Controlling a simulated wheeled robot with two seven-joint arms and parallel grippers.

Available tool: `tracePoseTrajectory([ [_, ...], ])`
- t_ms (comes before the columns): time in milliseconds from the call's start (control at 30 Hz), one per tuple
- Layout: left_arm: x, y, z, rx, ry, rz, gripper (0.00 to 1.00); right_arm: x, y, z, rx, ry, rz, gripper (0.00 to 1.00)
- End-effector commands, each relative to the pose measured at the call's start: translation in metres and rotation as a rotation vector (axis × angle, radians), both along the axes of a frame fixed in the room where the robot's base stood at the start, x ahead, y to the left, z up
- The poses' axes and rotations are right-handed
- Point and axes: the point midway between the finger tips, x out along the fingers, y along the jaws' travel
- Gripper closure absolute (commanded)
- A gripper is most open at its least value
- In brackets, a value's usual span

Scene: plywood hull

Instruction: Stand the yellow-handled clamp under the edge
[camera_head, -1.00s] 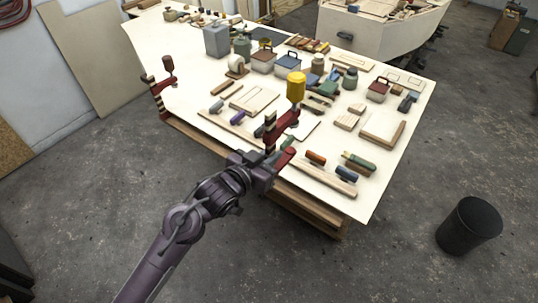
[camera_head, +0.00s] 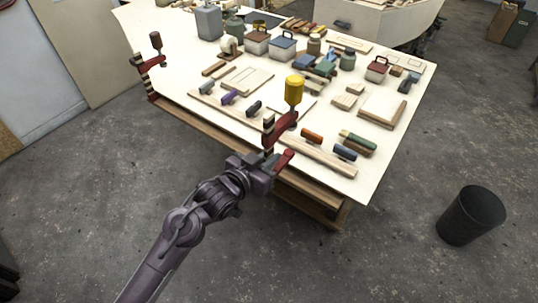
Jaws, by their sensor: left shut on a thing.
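The yellow-handled clamp (camera_head: 293,92) has a yellow grip at the top, a red arm and a dark striped bar. It stands upright at the table's near edge. My left gripper (camera_head: 268,168) is shut on the clamp at its lower red part, just outside the edge. The table (camera_head: 185,109) is a pale plywood worktop on a wooden frame. Whether the clamp's lower jaw sits under the edge cannot be told, as my gripper covers part of it. My right gripper is not in view.
A second clamp with a brown handle (camera_head: 155,41) is on the table's left corner. Racks of coloured-handled tools, including an orange-handled one (camera_head: 312,136), lie near the front edge. Boxes and jars stand farther back. A black bin (camera_head: 470,215) stands on the floor at right.

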Motion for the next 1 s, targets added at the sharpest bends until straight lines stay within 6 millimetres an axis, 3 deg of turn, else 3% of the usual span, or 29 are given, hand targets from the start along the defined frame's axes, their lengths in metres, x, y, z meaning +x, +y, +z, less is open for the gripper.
tracePoseTrajectory([
  [300,0.000,0.000,-0.048,-0.003,-0.005,0.000,1.00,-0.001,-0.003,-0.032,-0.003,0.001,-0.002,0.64],
  [600,0.001,0.000,-0.084,-0.003,-0.006,0.000,1.00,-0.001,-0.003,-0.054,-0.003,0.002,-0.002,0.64],
  [1000,0.001,0.000,-0.096,-0.003,-0.006,0.000,1.00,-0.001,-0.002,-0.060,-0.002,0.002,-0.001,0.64],
])
